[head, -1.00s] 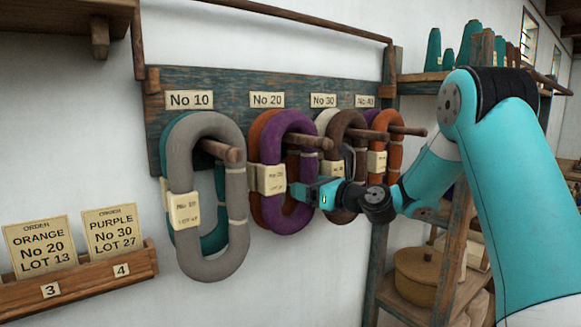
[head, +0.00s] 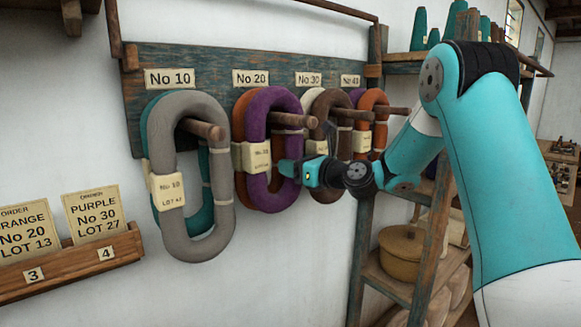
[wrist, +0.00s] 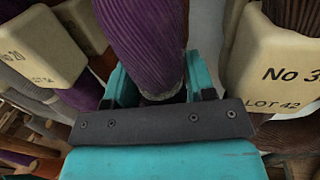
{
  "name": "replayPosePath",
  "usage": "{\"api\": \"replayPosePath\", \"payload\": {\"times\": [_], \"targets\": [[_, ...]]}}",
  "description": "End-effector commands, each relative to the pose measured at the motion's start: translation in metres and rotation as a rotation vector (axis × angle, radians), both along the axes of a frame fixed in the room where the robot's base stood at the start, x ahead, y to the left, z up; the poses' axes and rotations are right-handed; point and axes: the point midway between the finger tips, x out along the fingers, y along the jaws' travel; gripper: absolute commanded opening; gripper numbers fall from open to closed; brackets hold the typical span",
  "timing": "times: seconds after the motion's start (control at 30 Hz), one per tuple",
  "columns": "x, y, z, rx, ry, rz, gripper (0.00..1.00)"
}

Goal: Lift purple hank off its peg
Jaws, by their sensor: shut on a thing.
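The purple hank (head: 273,98) hangs upright in front of an orange hank on the No 20 peg (head: 289,118). The peg still passes through its loop. My gripper (head: 290,168) is at the right-hand strand of the purple hank, below the peg, and is shut on it. In the wrist view the purple yarn (wrist: 145,45) runs down between the teal jaws (wrist: 148,88). A cream tag (head: 252,156) wraps the left strands; its print is too small to read surely. The fingertips are partly hidden by the yarn.
Close on the right hangs a brown hank (head: 327,110) on the No 30 peg; its tag (wrist: 275,60) is near my jaws. A grey hank (head: 163,130) hangs left on No 10. An orange hank (head: 377,100) hangs at No 40. A shelf post (head: 365,200) stands right.

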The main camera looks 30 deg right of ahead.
Motion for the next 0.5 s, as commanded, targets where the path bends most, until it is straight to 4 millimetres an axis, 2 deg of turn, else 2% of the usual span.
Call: {"api": "replayPosePath", "payload": {"times": [0.07,0.4,0.5], "targets": [[-0.002,0.0,0.006,-0.003,-0.007,0.0,0.22],[-0.002,0.0,0.066,-0.005,-0.01,0.0,0.22],[-0.021,-0.006,0.062,0.001,-0.002,-0.005,0.22]]}}
